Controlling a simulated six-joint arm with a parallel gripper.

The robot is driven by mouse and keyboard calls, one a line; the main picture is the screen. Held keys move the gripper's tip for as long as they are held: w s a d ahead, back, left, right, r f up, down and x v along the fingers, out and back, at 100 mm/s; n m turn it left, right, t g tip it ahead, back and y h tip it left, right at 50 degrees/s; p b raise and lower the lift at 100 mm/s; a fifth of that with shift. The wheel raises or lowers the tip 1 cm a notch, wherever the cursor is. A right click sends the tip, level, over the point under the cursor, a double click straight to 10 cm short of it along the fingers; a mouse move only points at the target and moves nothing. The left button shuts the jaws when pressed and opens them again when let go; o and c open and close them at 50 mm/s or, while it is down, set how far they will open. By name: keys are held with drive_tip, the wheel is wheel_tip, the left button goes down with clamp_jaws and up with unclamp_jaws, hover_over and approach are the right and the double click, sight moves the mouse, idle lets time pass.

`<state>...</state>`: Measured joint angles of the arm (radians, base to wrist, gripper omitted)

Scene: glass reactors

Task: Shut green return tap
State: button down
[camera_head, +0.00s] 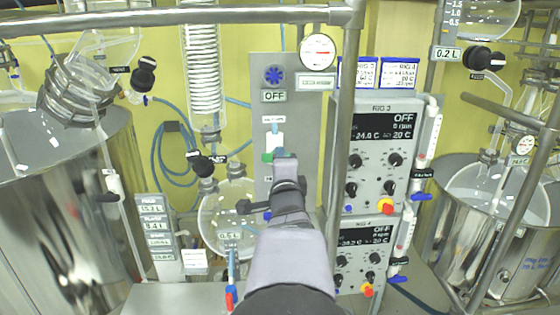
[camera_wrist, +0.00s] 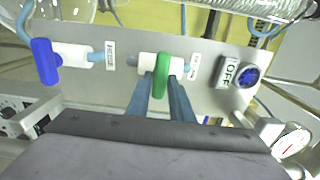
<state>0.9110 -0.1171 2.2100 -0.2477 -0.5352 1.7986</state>
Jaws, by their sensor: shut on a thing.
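The green return tap (camera_wrist: 162,75) is on a grey panel, on a white valve body with blue hose at its end. In the wrist view its green lever lies across the pipe, between the two fingers. My gripper (camera_wrist: 166,88) is shut on this green lever, one finger on each side. In the head view my arm reaches up to the panel, and a bit of the green tap (camera_head: 267,157) shows left of my gripper (camera_head: 283,156). The rest of the tap is mostly hidden there by the gripper.
A blue tap (camera_wrist: 45,62) sits on the same panel, left in the wrist view. A blue knob (camera_head: 273,75) with an OFF label is above. A metal post (camera_head: 343,150) and control boxes (camera_head: 378,150) stand close on the right; a glass flask (camera_head: 228,212) is left.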

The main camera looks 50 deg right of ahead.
idle(0.3)
drive_tip(key=c, duration=1.6)
unclamp_jaws()
drive_tip(key=shift+c, duration=0.2)
drive_tip(key=shift+s+a, duration=0.1)
drive_tip(key=p+v, duration=0.1)
drive_tip(key=v, duration=0.2)
drive_tip(key=p+v, duration=0.1)
drive_tip(key=v, duration=0.1)
drive_tip(key=shift+s+a+r+p, duration=0.2)
drive_tip(key=shift+s+a+p, duration=0.1)
drive_tip(key=shift+p, duration=0.05)
drive_tip(key=shift+s+a+f+p, duration=0.2)
drive_tip(key=shift+s+a+p, duration=0.2)
drive_tip(key=shift+p, duration=0.5)
